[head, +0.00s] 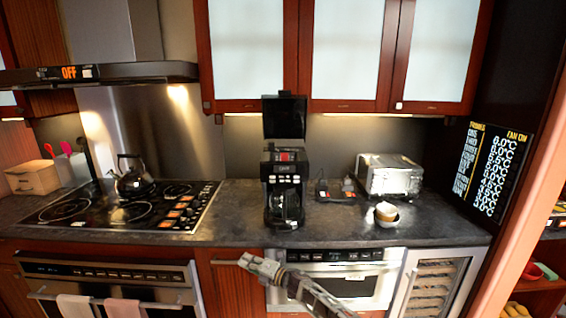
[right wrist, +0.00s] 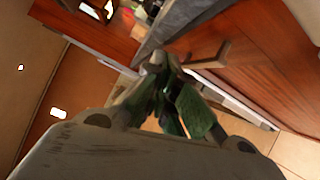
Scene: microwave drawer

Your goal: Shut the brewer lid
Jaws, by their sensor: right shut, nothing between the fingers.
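The black coffee brewer (head: 284,185) stands on the dark counter in the middle of the head view. Its lid (head: 285,117) is open and stands upright above the body, in front of the wall cabinets. A glass carafe sits in the lower part of the brewer. My right gripper (head: 244,261) is shut and empty, below and in front of the brewer, near the counter's front edge. In the right wrist view its fingers (right wrist: 160,75) are close together, with a wooden cabinet front beyond. My left gripper is not in view.
A toaster oven (head: 389,176) and a small bowl (head: 386,216) stand on the counter right of the brewer. A cooktop (head: 115,208) with a kettle (head: 133,177) is to the left. The wall cabinets (head: 350,55) hang above and behind the lid. A drawer microwave (head: 335,283) sits under the counter.

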